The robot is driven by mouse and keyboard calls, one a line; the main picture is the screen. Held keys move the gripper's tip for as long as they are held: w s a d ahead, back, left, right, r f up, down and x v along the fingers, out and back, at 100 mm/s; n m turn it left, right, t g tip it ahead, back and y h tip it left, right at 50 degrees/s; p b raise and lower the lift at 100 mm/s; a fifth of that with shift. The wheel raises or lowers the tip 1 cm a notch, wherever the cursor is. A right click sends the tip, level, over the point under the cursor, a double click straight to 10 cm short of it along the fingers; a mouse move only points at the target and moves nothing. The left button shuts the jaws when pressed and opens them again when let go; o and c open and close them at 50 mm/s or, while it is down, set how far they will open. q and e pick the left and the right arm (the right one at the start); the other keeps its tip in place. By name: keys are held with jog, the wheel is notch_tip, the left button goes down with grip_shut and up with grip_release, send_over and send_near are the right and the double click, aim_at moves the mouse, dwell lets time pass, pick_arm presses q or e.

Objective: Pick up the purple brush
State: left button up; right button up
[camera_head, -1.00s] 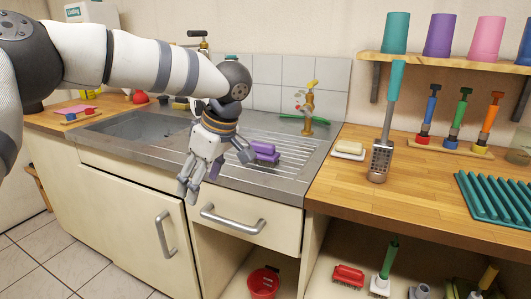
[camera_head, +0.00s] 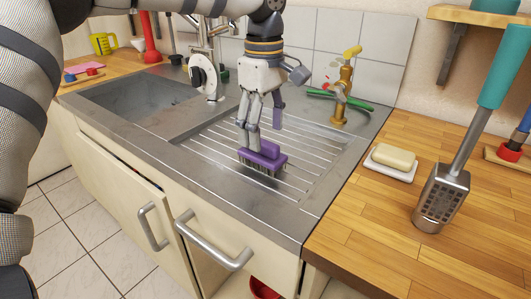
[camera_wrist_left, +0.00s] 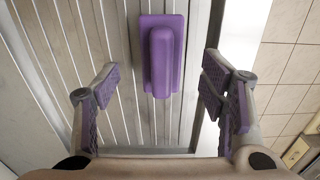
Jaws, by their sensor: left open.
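The purple brush (camera_head: 263,158) lies bristles down on the ribbed metal drainboard (camera_head: 215,158), right of the sink basin. My left gripper (camera_head: 264,138) is above and over the brush, pointing down, with its fingers apart. In the left wrist view the brush (camera_wrist_left: 161,55) shows from above, ahead of and between the two open fingers (camera_wrist_left: 163,105), touching neither. In the head view one finger overlaps the brush's back edge, so the exact gap is hard to tell. My right gripper is not in view.
A brass tap (camera_head: 345,88) with a green hose stands behind the drainboard. The sink basin (camera_head: 140,97) is at left.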

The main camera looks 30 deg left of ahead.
aim_at(262, 140)
pick_arm(q)
jog(key=f, duration=0.4)
jog(key=f+b, duration=0.1)
jog(key=f, duration=0.1)
jog(key=shift+s+a, duration=0.1)
jog(key=shift+a, duration=0.15)
jog(key=shift+r, duration=0.1)
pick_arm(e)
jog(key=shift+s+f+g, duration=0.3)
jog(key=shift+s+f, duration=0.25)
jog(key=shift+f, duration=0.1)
pick_arm(q)
jog(key=shift+c, duration=0.2)
jog(key=c, duration=1.3)
jog(key=shift+r, duration=0.1)
